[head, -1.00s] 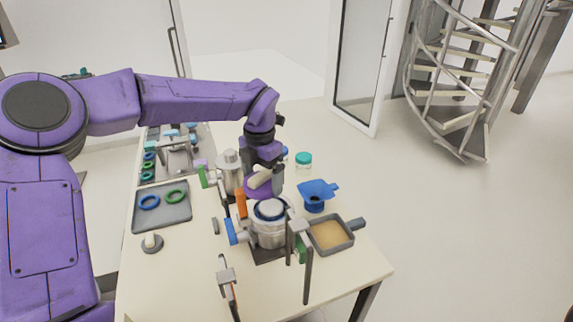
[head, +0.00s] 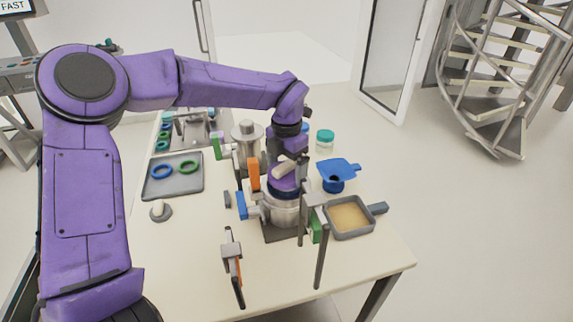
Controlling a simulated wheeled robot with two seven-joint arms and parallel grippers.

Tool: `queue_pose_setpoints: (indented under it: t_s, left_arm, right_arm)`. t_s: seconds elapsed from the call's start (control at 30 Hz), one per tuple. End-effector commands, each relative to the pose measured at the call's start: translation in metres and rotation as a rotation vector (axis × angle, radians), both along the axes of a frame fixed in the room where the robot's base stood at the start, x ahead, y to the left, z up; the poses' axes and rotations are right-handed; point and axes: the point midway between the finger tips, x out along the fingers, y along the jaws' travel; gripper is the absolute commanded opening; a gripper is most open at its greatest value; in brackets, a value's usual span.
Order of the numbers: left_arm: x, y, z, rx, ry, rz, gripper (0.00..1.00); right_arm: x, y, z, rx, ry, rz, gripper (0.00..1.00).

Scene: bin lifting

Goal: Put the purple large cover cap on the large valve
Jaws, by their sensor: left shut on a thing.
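My left gripper (head: 286,160) comes down from above and is shut on the pale handle (head: 284,169) of the purple large cover cap (head: 282,185). The cap is right at the top of the large valve, partly hidden by the gripper. The large valve (head: 282,213) is a metal cylinder with a dark blue ring at its top, standing on a dark base on the table. I cannot tell whether the cap touches it. My right gripper is not in view.
Clamps with blue (head: 241,206), orange (head: 254,174) and green (head: 316,231) parts surround the valve. Another clamp (head: 232,262) is in front. A sand-coloured tray (head: 374,222) and blue funnel (head: 336,172) are right. A grey tray (head: 152,188) with rings is left. The front-left table is clear.

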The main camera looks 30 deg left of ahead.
Motion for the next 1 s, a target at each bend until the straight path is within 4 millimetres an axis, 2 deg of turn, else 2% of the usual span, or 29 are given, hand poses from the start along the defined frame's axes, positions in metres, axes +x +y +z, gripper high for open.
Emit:
queue_pose_setpoints:
  t_s: [1.0]
  left_arm:
    - [0.0011, -0.0003, -0.0011, 0.0, 0.0, -0.001, 0.55]
  right_arm:
    - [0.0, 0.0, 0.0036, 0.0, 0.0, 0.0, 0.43]
